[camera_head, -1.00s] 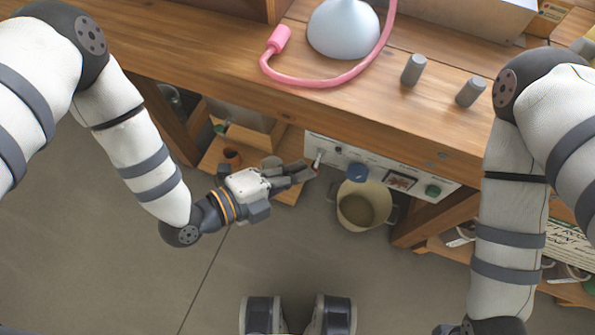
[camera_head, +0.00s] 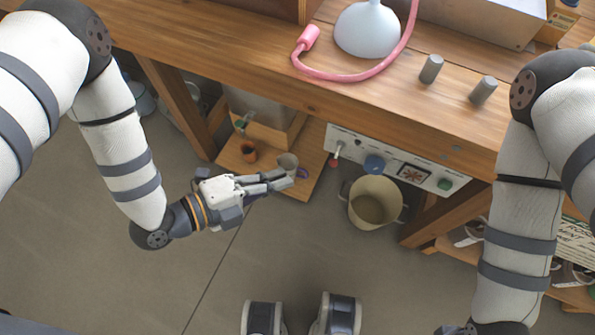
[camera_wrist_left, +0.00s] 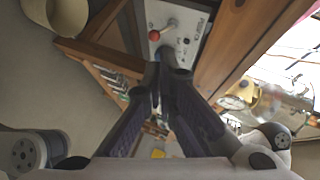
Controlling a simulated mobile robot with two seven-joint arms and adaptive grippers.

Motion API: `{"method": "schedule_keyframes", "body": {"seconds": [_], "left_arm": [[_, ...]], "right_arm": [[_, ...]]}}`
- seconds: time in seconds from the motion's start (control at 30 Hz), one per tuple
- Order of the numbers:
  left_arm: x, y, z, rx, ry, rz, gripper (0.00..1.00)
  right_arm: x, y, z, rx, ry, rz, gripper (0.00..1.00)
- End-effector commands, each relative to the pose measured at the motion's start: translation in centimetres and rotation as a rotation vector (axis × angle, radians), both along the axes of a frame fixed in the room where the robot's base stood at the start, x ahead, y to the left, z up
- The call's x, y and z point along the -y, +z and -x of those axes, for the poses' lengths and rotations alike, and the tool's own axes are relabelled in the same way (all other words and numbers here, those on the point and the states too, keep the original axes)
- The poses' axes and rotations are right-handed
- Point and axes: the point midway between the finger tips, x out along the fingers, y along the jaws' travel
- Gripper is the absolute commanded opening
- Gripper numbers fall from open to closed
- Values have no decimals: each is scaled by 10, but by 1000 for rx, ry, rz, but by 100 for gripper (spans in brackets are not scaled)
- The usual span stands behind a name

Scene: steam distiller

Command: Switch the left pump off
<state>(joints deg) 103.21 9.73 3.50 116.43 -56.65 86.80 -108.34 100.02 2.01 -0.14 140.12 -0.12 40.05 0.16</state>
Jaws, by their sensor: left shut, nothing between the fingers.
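A white control panel (camera_head: 357,153) is mounted under the front edge of the wooden bench. At its left end is a small metal lever with a red tip (camera_head: 334,162), pointing downward in the head view. In the left wrist view the red ball tip (camera_wrist_left: 171,22) stands out from the panel (camera_wrist_left: 190,20), beyond my fingers. My left gripper (camera_head: 286,182) is shut and empty, left of and below the lever, with a gap between them. Its fingertips (camera_wrist_left: 165,72) also show in the wrist view. Which pump the lever serves cannot be read. My right gripper is outside the views.
The panel also has a blue knob (camera_head: 374,164) and a green button (camera_head: 445,184). A beige bucket (camera_head: 357,213) stands below it. A low wooden shelf (camera_head: 312,160) holds small pots behind my left gripper. A pink hose (camera_head: 350,77) lies on the bench.

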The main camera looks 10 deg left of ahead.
Motion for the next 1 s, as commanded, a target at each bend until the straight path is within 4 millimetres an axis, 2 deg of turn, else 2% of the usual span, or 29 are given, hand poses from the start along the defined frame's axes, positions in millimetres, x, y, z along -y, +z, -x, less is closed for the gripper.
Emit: {"method": "schedule_keyframes", "body": {"seconds": [0.1,0.23,0.77,0.87,0.97,1.0], "left_arm": [[-17,5,13,-2,2,0,0],[-27,7,22,-2,0,0,0],[-30,7,24,-10,3,1,0],[-34,-4,32,-194,78,3,0],[-53,-30,63,-648,342,8,0],[-66,-39,83,-855,505,15,0]], "right_arm": [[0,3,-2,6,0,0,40],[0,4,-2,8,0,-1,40],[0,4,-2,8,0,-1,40],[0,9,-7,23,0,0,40],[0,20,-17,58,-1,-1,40],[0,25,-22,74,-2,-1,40]]}}
